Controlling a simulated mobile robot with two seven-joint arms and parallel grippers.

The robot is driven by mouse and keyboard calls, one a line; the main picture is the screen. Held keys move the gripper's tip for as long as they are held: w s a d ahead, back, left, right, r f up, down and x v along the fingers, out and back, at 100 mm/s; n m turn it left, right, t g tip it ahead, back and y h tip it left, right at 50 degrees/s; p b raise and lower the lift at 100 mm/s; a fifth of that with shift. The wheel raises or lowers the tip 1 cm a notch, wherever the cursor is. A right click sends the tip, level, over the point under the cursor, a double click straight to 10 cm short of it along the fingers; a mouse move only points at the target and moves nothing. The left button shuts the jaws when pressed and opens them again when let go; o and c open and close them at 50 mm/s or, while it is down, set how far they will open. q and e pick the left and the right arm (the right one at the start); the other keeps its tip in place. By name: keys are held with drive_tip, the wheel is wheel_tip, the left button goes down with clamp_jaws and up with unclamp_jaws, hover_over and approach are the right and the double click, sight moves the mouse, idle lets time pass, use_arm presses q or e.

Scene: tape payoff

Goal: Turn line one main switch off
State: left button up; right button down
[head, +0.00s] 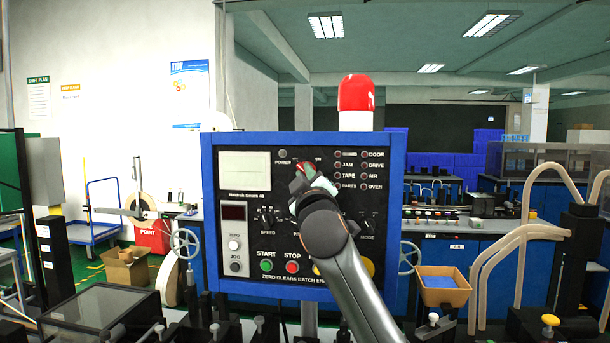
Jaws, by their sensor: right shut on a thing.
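A blue-framed control panel (209,210) faces me in the middle of the head view. The main switch (310,168) sits at its top centre, with red showing at my fingertips and an ON label to its upper right. My right gripper (307,178) is at the switch and shut on it. The gripper and my arm hide most of the switch and the panel's lower middle, so I cannot tell which way the switch points. My left gripper is not in view.
START (266,265) and STOP (292,267) buttons sit low on the panel, close to my right arm. SPEED (267,218) and MODE (368,225) knobs flank it. A red beacon (356,93) stands above. An orange bin (444,288) is at the right.

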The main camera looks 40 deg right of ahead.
drive_tip(key=shift+f, duration=0.1)
drive_tip(key=c, duration=0.9)
unclamp_jaws()
drive_tip(key=b+v, duration=0.3)
drive_tip(key=v, duration=0.9)
drive_tip(key=shift+s+a, duration=0.15)
drive_tip(key=shift+s, duration=0.15)
